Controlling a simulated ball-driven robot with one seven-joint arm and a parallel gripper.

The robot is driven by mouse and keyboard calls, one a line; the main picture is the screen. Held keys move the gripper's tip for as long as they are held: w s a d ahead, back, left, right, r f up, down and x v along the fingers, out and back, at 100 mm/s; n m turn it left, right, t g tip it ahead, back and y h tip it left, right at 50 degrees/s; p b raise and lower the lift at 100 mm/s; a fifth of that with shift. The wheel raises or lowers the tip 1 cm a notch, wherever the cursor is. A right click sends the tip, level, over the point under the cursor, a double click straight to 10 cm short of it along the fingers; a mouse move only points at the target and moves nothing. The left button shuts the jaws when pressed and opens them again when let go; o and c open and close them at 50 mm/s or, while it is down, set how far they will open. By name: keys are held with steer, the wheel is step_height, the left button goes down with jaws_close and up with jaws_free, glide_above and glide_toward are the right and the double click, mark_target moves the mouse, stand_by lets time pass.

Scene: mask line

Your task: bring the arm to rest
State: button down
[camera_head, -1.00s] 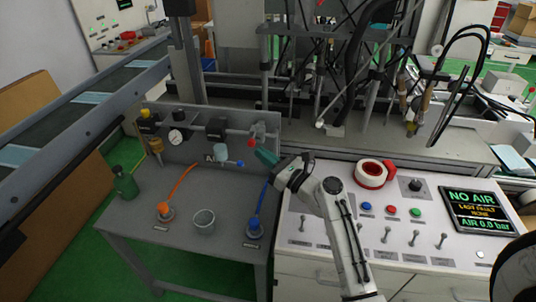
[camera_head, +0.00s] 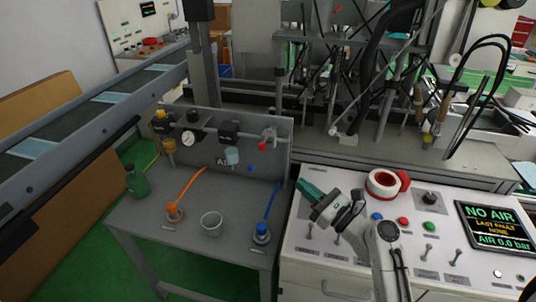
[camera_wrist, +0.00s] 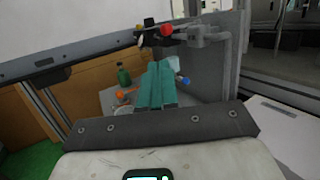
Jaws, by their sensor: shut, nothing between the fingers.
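My gripper (camera_head: 305,188) has green fingers and is above the left end of the white control panel (camera_head: 325,248), pointing up and left. In the wrist view the green fingers (camera_wrist: 156,86) lie side by side, shut, with nothing between them. My white arm reaches up from the bottom of the head view. The gripper is apart from the grey side table and its air fittings.
The grey table (camera_head: 150,225) at left holds a clear cup (camera_head: 211,223), a green bottle (camera_head: 137,182), and orange (camera_head: 193,183) and blue (camera_head: 272,202) hoses. The screen (camera_head: 494,225) reads "NO AIR".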

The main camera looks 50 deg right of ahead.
steer(key=s+a+f+n+g+y, duration=0.1)
steer(key=a+f+n+g+y, duration=0.35)
steer(key=a+f+n, duration=0.45)
steer(key=s+a+f+n+g+y, duration=0.1)
steer(key=a+f+n+g+y, duration=0.4)
steer(key=a+n, duration=0.7)
steer(key=s+f+n+g+h, duration=0.1)
steer(key=s+n+g+h, duration=0.6)
steer(key=s+n, duration=0.6)
steer(key=n+g, duration=0.2)
steer(key=n, duration=0.1)
steer(key=shift+s+d+f, duration=0.15)
steer(key=shift+s+d, duration=0.05)
steer(key=shift+s, duration=0.1)
